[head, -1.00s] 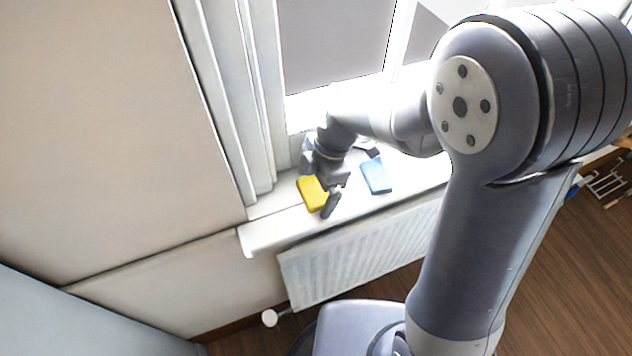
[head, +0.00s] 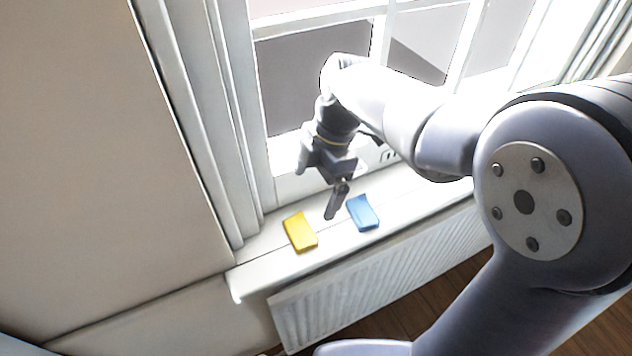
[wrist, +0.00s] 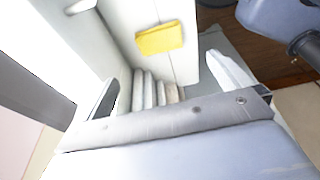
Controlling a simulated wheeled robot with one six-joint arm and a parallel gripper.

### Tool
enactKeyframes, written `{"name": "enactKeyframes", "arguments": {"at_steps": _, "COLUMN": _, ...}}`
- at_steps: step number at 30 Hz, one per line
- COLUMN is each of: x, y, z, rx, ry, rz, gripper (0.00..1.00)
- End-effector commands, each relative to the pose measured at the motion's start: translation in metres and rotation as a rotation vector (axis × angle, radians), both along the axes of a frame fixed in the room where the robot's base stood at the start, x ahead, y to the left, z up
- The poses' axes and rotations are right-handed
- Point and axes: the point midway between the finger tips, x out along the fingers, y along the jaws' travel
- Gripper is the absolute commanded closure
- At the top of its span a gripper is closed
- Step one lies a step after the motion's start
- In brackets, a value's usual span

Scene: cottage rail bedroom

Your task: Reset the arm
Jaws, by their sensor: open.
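My gripper (head: 322,186) is raised over the white windowsill, open and empty. Its two fingers show apart at the left and right in the wrist view (wrist: 168,82). A yellow block (head: 300,232) lies on the sill, below and slightly left of the gripper. It also shows in the wrist view (wrist: 160,38), beyond the fingers and apart from them. A blue block (head: 363,212) lies on the sill to the right of the yellow one. It is not seen in the wrist view.
The windowsill (head: 262,268) runs along the window, with a white ribbed radiator (head: 385,275) below it. The window frame (head: 228,130) stands close behind and left of the gripper. Wooden floor (head: 480,285) shows at the lower right.

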Motion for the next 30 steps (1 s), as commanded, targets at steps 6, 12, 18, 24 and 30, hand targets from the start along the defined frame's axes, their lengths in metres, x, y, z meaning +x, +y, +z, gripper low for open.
{"name": "enactKeyframes", "arguments": {"at_steps": 6, "x": 0.0, "y": 0.0, "z": -0.001, "rx": 0.0, "ry": 0.0, "rz": 0.0, "gripper": 0.01}}
{"name": "enactKeyframes", "arguments": {"at_steps": 12, "x": -0.003, "y": 0.003, "z": -0.015, "rx": -0.001, "ry": 0.004, "rz": 0.001, "gripper": 0.01}}
{"name": "enactKeyframes", "arguments": {"at_steps": 18, "x": -0.009, "y": 0.012, "z": -0.05, "rx": -0.001, "ry": 0.006, "rz": 0.003, "gripper": 0.01}}
{"name": "enactKeyframes", "arguments": {"at_steps": 24, "x": -0.014, "y": 0.021, "z": -0.089, "rx": -0.002, "ry": 0.005, "rz": 0.002, "gripper": 0.01}}
{"name": "enactKeyframes", "arguments": {"at_steps": 30, "x": -0.018, "y": 0.028, "z": -0.125, "rx": -0.001, "ry": 0.001, "rz": 0.001, "gripper": 0.01}}
